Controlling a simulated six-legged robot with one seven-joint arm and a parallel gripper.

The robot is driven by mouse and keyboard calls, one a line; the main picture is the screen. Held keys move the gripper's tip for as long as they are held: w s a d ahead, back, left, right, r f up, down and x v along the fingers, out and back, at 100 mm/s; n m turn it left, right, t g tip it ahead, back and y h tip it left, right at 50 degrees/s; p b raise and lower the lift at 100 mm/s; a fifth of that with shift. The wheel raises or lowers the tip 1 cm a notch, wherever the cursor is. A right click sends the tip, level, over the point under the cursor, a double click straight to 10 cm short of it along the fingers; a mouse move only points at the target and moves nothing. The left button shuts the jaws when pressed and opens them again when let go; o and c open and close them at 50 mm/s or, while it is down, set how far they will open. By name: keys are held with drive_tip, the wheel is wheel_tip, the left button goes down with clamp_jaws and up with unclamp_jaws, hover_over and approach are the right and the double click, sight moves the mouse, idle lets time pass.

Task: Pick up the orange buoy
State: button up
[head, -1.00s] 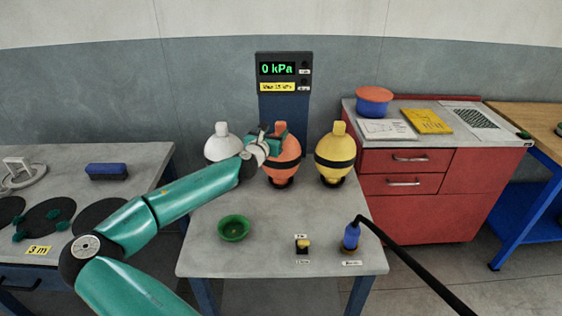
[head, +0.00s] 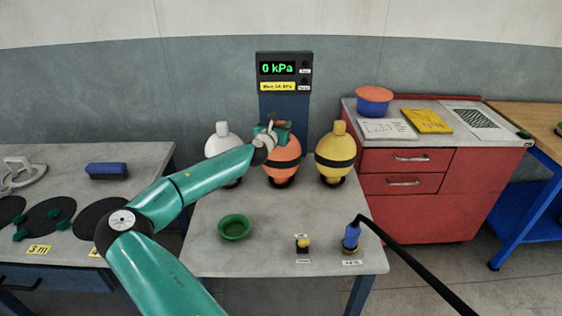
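The orange buoy (head: 283,172), with a dark band around its middle, stands upright on a dark ring on the grey table (head: 205,258). It is between a white buoy (head: 221,146) on its left and a yellow buoy (head: 335,147) on its right. My gripper (head: 281,130) is at the top of the orange buoy and covers its neck. The fingers are small and partly hidden, so I cannot tell whether they are open or touching the neck. My arm covers the lower part of the white buoy.
A display reading 0 kPa (head: 278,69) stands behind the buoys. A green bowl (head: 235,227), a yellow button (head: 303,243) and a blue nozzle with a black hose (head: 351,237) are at the table's front. A red cabinet (head: 440,205) stands to the right.

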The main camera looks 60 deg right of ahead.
clamp_jaws()
drive_tip(key=shift+r, duration=0.1)
idle(1.0)
